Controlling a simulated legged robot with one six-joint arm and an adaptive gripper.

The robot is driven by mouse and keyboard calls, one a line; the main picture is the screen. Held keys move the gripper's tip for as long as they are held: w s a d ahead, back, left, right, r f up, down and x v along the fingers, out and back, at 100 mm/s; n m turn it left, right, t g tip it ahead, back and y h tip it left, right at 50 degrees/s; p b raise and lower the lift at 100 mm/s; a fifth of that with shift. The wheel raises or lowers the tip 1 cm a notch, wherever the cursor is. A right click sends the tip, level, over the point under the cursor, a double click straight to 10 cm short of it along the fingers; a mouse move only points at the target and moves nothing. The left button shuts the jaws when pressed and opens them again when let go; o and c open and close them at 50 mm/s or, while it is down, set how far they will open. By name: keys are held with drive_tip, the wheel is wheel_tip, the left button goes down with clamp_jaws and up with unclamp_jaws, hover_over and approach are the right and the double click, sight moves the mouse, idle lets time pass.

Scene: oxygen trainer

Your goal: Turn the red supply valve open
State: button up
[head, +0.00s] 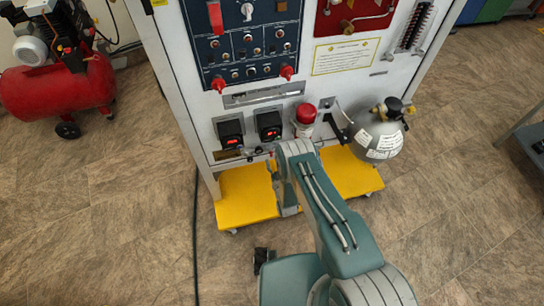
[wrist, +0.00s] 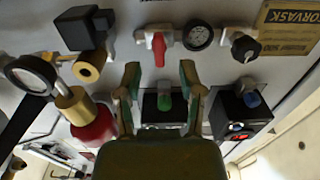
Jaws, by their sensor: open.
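A red lever handle (wrist: 158,48) on a pale valve body shows at the top middle of the wrist view. It points down in the picture, with a round gauge (wrist: 198,35) to its right. My gripper (wrist: 160,78) is open, with one finger on each side of the picture's middle and nothing held. The red lever appears above and between the fingertips, apart from them. A green knob (wrist: 165,102) on a black box shows between the fingers. In the head view my own arm hides the gripper, and I cannot make out the lever there.
A black knob (wrist: 245,47) is right of the gauge. A brass-topped red cylinder (wrist: 95,125) is left of the fingers, and a blue-knobbed black box (wrist: 240,118) is right. A grey tank (head: 378,140) and yellow base (head: 245,195) border the panel. Floor is open around it.

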sight(271, 154)
drive_tip(key=shift+x, duration=1.1)
drive_tip(key=shift+w, duration=0.3)
clamp_jaws()
